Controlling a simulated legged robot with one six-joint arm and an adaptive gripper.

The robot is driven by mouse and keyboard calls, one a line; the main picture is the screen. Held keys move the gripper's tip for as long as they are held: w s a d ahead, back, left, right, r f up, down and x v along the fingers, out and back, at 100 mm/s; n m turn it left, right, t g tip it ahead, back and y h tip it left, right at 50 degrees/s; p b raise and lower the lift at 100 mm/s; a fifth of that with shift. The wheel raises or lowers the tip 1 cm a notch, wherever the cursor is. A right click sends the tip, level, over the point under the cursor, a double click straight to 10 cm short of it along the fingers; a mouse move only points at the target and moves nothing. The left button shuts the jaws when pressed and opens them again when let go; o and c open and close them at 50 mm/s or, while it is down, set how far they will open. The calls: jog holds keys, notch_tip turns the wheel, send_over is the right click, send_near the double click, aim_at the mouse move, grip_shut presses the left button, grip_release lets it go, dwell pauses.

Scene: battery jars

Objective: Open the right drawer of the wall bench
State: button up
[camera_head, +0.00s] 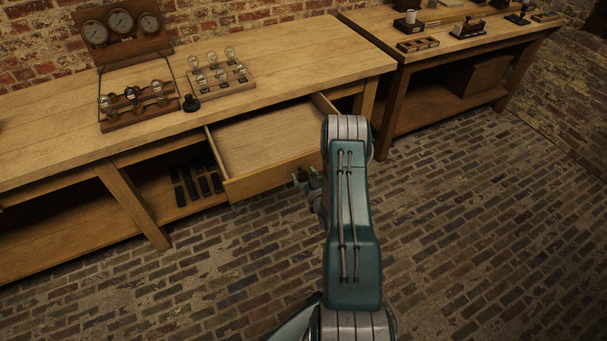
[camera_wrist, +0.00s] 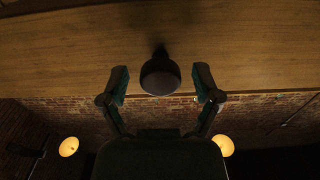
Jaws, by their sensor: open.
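The right drawer (camera_head: 262,140) of the wooden wall bench (camera_head: 300,62) stands pulled out from under the top, and the part of its inside that I can see looks empty. My gripper (camera_head: 306,181) is at the drawer's front panel, partly hidden by my arm. In the wrist view, a dark round knob (camera_wrist: 160,76) on the wooden drawer front (camera_wrist: 60,55) sits between the two fingers of my gripper (camera_wrist: 161,86). The fingers are open, with a gap on each side of the knob. The knob is not clear in the head view.
Gauges (camera_head: 121,23) and bulb boards (camera_head: 218,78) stand on the bench top. Dark upright pieces (camera_head: 196,182) are on the lower shelf, left of the drawer. A second bench (camera_head: 450,50) stands at the right. The brick floor (camera_head: 200,285) in front is clear.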

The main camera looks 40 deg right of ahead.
jog(key=v, duration=1.1)
jog(key=shift+s, duration=0.4)
jog(key=shift+w, duration=0.1)
jog(key=w+r+n+g+y, duration=0.2)
jog(key=w+r, duration=0.4)
jog(key=w+a+r+g, duration=0.2)
jog(key=a+r, duration=0.1)
jog(key=r, duration=0.4)
jog(key=w+a+r+n+g, duration=0.1)
jog(key=a+r, duration=0.2)
jog(key=r, duration=0.3)
jog(key=w+a+r+g, duration=0.2)
jog(key=a+r, duration=0.1)
jog(key=r, duration=0.4)
jog(key=s+a+r+g, duration=0.2)
jog(key=s+a+r, duration=0.8)
jog(key=a, duration=0.1)
jog(key=s+a+r+g+y, duration=0.1)
jog(key=s+a+r, duration=0.1)
jog(key=s+a, duration=0.2)
jog(key=s+a+r+g+y, duration=0.1)
jog(key=s+a, duration=0.4)
jog(key=s, duration=0.6)
jog(key=shift+r+g, duration=0.35)
jog(key=shift+g, duration=0.05)
